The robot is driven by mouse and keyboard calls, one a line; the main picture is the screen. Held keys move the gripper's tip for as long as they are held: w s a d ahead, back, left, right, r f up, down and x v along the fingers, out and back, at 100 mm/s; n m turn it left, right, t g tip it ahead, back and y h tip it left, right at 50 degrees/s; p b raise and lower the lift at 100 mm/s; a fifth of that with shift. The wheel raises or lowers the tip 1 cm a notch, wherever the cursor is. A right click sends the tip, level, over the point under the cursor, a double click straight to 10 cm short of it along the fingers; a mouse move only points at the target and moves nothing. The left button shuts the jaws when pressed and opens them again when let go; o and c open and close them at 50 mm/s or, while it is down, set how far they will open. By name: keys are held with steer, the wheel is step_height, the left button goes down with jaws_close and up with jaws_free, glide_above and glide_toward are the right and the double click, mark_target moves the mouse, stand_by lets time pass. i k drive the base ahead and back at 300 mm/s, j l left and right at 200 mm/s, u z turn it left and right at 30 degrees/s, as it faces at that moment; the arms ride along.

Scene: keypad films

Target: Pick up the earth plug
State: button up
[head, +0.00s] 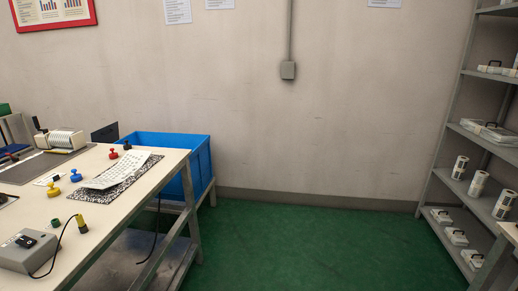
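A small yellow plug-like piece (82,226) stands near the right edge of the table at the lower left; it may be the earth plug. A thin black lead curves from the grey box (27,251) up towards it. A small green piece (55,222) sits just left of it, too small to make out clearly. My gripper is not in view.
The table (112,225) also holds red (127,145), black (113,153), blue (76,175) and yellow (54,190) knobs, and a white keypad-like sheet (115,171) on a speckled mat. A blue bin (200,165) stands behind. Green floor (310,245) is clear up to the right-hand shelves (485,137).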

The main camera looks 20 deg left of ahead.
mark_target(80, 222)
steer(key=i+u, duration=0.4)
steer(key=i+l+u, duration=0.1)
steer(key=i+u, duration=0.3)
steer(key=i+l+u, duration=0.25)
steer(key=i+u, duration=0.15)
steer(key=i, duration=0.05)
